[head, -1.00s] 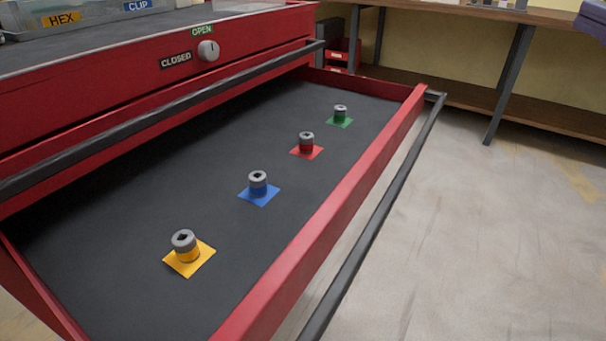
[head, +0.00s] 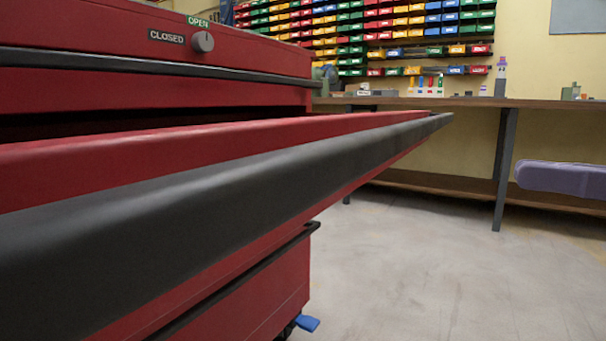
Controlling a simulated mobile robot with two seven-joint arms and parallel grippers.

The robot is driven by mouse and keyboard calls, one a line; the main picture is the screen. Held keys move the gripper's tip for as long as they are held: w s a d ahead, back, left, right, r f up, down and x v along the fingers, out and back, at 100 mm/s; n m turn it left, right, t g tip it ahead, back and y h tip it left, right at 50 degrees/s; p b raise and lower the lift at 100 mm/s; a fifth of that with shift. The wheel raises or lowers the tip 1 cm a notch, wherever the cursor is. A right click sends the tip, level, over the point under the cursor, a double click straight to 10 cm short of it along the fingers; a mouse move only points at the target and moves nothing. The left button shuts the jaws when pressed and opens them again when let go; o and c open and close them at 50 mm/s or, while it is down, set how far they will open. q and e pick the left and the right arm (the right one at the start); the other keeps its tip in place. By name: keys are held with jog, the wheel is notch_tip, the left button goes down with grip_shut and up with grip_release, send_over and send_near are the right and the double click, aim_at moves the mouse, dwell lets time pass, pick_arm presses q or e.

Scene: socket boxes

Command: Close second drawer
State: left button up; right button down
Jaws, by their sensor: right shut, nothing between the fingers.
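The second drawer's red front (head: 360,122) stands pulled out from the red tool cabinet (head: 220,95), with a dark gap behind it. Its long black handle (head: 230,195) runs from the lower left to a far end near the middle right. The inside of the drawer is hidden from this low angle. My right gripper (head: 527,176) comes in from the right edge as a blunt purple-grey shape. It is shut and empty, apart from the handle, right of its far end. My left gripper is not in view.
The top drawer above is shut, with a knob (head: 203,41) under the OPEN label. A lower drawer (head: 250,305) and a blue caster pedal (head: 307,322) sit below. A workbench (head: 450,103) with colored bins (head: 400,30) stands behind. The floor (head: 420,270) at right is clear.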

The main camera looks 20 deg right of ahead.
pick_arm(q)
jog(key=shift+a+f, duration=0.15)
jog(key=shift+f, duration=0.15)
pick_arm(e)
jog(key=x, duration=1.1)
jog(key=shift+w, duration=0.1)
